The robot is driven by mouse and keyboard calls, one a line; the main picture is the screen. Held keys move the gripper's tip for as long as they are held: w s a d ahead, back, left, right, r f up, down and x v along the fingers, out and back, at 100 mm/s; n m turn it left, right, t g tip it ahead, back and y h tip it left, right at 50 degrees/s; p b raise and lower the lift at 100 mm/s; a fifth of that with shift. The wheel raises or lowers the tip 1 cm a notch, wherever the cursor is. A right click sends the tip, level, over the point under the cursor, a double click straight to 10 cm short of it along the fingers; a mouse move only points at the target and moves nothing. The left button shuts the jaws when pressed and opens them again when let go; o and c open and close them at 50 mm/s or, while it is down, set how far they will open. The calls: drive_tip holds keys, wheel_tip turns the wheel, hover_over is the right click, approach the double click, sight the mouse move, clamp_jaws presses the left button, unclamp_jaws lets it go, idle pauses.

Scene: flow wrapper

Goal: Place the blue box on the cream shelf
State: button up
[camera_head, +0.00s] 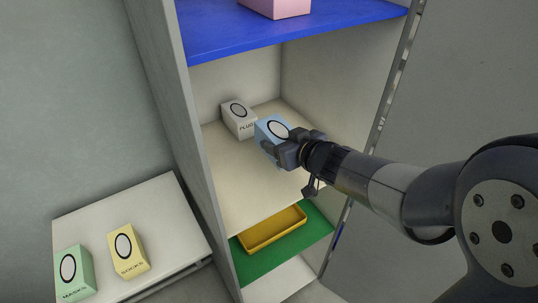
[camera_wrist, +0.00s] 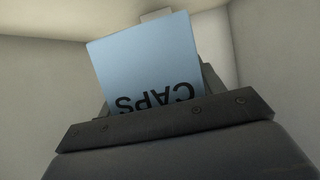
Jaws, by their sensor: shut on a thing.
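The blue box (camera_head: 268,131) is in my gripper (camera_head: 285,150) in the head view. The wrist view shows its face (camera_wrist: 148,65) with the word CAPS upside down, slightly tilted between the jaws. My gripper is shut on it, reaching into the cabinet from the right. The cream shelf (camera_head: 240,185) lies under the box, below the blue shelf. I cannot tell whether the box touches the cream shelf. The gripper hides the lower right part of the box.
A white PLUGS box (camera_head: 239,119) stands on the cream shelf, just left of the blue box. The blue shelf (camera_head: 300,31) above holds a pink box (camera_head: 278,8). A green shelf (camera_head: 283,255) below holds a yellow tray (camera_head: 272,243). Green (camera_head: 74,272) and yellow (camera_head: 128,252) boxes stand on a side table.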

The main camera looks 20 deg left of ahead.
wheel_tip(320, 180, down, 7)
drive_tip(key=shift+f+b, duration=0.15)
drive_tip(key=shift+b, duration=1)
drive_tip(key=shift+f, duration=0.25)
drive_tip(key=o, duration=1)
drive_tip(key=shift+r, duration=0.1)
